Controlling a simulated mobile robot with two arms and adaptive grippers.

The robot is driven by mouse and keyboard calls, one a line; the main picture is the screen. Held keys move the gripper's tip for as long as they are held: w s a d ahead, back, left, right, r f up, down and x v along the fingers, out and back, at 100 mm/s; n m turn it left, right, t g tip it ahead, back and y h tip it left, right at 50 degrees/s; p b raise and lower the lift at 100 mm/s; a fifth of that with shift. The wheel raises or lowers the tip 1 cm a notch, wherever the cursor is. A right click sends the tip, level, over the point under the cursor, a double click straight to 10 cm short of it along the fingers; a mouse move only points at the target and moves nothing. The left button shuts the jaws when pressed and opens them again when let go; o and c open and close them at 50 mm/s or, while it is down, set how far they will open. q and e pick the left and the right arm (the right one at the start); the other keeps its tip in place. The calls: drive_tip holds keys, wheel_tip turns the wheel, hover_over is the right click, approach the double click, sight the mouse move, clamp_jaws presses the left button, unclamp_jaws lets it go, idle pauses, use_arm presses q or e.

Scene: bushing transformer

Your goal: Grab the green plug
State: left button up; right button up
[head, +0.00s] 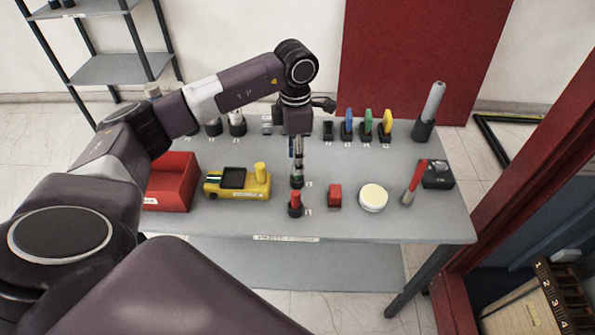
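A small dark plug with a green band (296,183) stands near the middle of the grey table, just behind a red plug (295,200). I take the green-banded one for the green plug; its upper part is hidden by my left gripper. My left gripper (297,170) points straight down, its fingertips right at or just above the green plug. Its fingers look narrow from here, and I cannot tell whether they are closed around the plug. My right gripper is not in view.
The grey table (240,222) also holds a red bin (172,183), a yellow device (238,184), a red block (335,195), a round white-topped tin (373,197) and a red-handled tool (414,180). Blue, green and yellow pieces (386,124) stand at the back. A red panel rises behind.

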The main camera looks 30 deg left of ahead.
use_arm(q)
drive_tip(key=f, duration=0.2)
drive_tip(key=f+p, duration=0.1)
drive_tip(key=f, duration=0.1)
drive_tip(key=shift+s+d, duration=0.2)
clamp_jaws()
